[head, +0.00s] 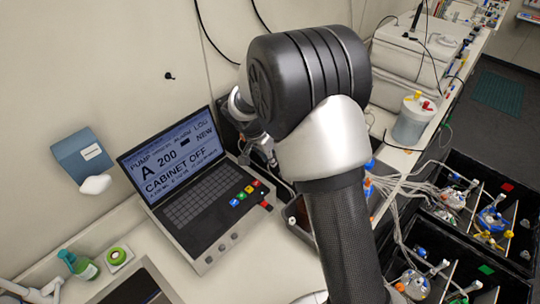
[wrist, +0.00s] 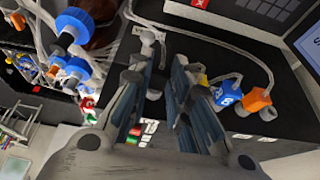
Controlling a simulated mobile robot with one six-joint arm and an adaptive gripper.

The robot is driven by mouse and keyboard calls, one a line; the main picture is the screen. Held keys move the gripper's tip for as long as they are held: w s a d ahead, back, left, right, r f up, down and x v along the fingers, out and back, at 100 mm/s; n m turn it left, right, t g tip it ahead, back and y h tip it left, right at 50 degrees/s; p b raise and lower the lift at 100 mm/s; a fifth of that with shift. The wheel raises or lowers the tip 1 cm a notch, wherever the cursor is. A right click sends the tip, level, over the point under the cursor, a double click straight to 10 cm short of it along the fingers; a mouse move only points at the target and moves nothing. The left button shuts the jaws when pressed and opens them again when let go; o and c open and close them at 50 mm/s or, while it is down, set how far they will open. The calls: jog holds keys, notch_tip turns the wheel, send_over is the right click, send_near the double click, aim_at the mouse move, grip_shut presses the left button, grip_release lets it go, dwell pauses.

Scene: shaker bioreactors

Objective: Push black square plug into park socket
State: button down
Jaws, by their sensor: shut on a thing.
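My gripper (wrist: 160,82) shows in the wrist view with its two fingers pointing up the picture, over a black device panel. It is shut on a small dark piece between its fingertips, which I take as the black square plug; the fingers hide most of it. A grey cable end (wrist: 147,37) shows just beyond the tips. I cannot make out the park socket or whether the plug touches it. In the head view my arm covers most of the gripper, which is near the laptop's right side.
Right of the fingers are a blue cube plug (wrist: 228,96) and an orange cube plug (wrist: 258,98) with cables. Blue-capped tubing fittings (wrist: 75,22) are at left. The laptop-like console (head: 185,180) stands on the bench; black crates with bottles (head: 500,180) are at right.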

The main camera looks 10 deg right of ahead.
jog(key=shift+w+d, duration=0.15)
jog(key=shift+d, duration=0.1)
jog(key=c, duration=1.4)
grip_release()
jog(key=v, duration=1.2)
